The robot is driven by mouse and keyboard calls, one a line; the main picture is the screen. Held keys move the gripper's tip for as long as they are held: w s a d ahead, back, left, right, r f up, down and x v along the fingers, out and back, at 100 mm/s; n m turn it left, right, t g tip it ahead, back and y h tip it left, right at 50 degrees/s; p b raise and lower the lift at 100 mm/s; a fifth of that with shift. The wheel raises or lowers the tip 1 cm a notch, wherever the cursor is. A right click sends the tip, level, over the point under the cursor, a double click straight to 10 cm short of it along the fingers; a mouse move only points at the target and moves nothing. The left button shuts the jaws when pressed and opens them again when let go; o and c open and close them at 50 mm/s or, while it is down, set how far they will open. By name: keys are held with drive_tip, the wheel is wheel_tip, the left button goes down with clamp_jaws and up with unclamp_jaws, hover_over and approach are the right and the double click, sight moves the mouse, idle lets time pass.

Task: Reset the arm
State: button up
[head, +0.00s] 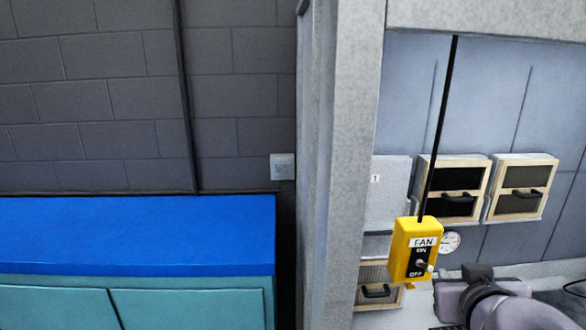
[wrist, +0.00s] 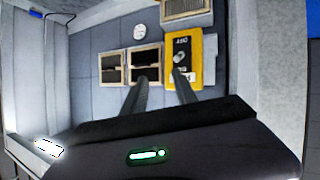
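My gripper (wrist: 160,77) shows in the wrist view as two dark fingers standing apart, with nothing between them. The wrist picture is upside down. Beyond the fingertips is the yellow FAN switch box (wrist: 190,60), with its right-hand finger overlapping the box's lower part in the picture. In the head view the yellow box (head: 415,248) hangs on a black cable, and its toggle (head: 425,266) tilts down toward OFF. Part of my purple-grey arm shows at the lower right of the head view; my fingers cannot be made out there.
A grey post (head: 338,170) stands left of the box. Wood-framed drawers (head: 520,188) and a round gauge (head: 450,243) are on the back wall. A blue-topped teal cabinet (head: 135,235) stands at left. A white lit panel (wrist: 49,147) shows in the wrist view.

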drive_tip(key=s+a+f+m+g+b, duration=0.2)
drive_tip(key=s+f+b, duration=0.2)
drive_tip(key=f+b, duration=0.6)
drive_tip(key=s+a+f+m+g+b, duration=0.1)
drive_tip(key=s+a+f+m+b, duration=0.15)
drive_tip(key=f+b, duration=0.75)
drive_tip(key=s+a+f+n+g+y+b, duration=0.1)
drive_tip(key=s+a+f+y+b, duration=0.2)
drive_tip(key=a+f, duration=0.4)
drive_tip(key=s+a+f+n+g+y+b, duration=0.1)
drive_tip(key=s+a+f, duration=0.4)
drive_tip(key=f, duration=0.6)
drive_tip(key=a+g+y+b, duration=0.1)
drive_tip(key=y+b, duration=0.1)
drive_tip(key=shift+a+f+y, duration=0.3)
drive_tip(key=shift+a+y, duration=0.1)
drive_tip(key=shift+s, duration=0.1)
